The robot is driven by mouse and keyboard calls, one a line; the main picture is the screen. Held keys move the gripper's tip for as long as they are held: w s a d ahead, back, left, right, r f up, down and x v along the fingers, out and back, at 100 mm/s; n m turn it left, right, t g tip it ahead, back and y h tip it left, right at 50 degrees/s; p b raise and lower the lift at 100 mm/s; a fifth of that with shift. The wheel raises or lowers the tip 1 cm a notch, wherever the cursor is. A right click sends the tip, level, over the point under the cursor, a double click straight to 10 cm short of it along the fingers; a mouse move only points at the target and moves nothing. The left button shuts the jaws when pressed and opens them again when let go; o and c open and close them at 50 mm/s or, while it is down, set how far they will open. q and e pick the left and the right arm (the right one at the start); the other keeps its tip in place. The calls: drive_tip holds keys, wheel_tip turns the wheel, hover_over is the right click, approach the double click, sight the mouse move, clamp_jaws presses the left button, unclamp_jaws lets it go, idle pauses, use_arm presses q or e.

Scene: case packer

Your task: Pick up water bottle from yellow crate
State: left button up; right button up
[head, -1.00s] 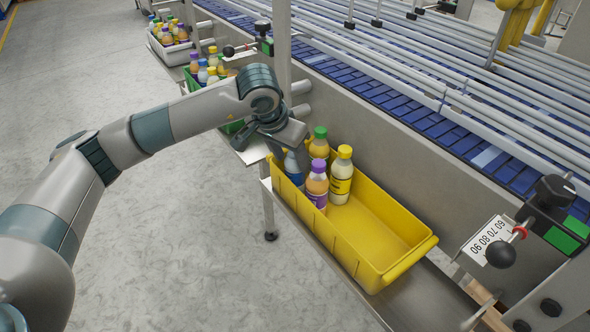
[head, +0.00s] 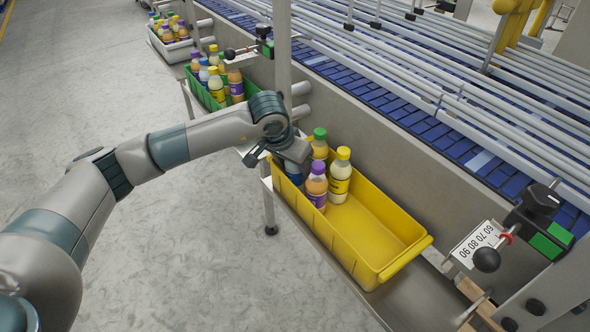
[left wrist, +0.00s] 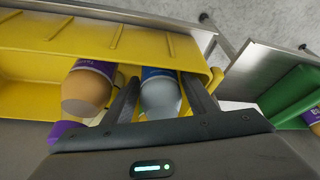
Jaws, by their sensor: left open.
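The yellow crate (head: 375,238) stands on a metal ledge beside the conveyor, with several bottles grouped at its far end. The water bottle (head: 293,172), with a blue label, is in the crate's far left corner, mostly covered by my left gripper (head: 280,158). In the left wrist view the water bottle (left wrist: 160,95) is between the two fingers of my open left gripper (left wrist: 161,82). I cannot tell whether the fingers touch it. An orange bottle with a purple label (left wrist: 87,90) is just outside one finger. My right gripper is not in view.
In the crate, a purple-capped bottle (head: 316,187), a yellow-capped bottle (head: 340,178) and a green-capped bottle (head: 320,146) stand close by. The crate's near end is empty. A green crate (head: 208,97) of bottles lies beyond. A metal post (head: 282,50) rises behind my gripper.

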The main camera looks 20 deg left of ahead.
use_arm(q)
drive_tip(key=c, duration=1)
drive_tip(key=shift+r, duration=0.1)
drive_tip(key=shift+c, duration=0.2)
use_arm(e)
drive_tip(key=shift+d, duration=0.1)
use_arm(q)
wheel_tip(320, 180, up, 11)
drive_tip(key=b, duration=0.4)
drive_tip(key=shift+b, duration=0.4)
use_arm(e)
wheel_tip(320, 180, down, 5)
use_arm(q)
wheel_tip(320, 180, up, 6)
drive_tip(key=shift+b, duration=0.85)
drive_tip(key=shift+r, duration=0.45)
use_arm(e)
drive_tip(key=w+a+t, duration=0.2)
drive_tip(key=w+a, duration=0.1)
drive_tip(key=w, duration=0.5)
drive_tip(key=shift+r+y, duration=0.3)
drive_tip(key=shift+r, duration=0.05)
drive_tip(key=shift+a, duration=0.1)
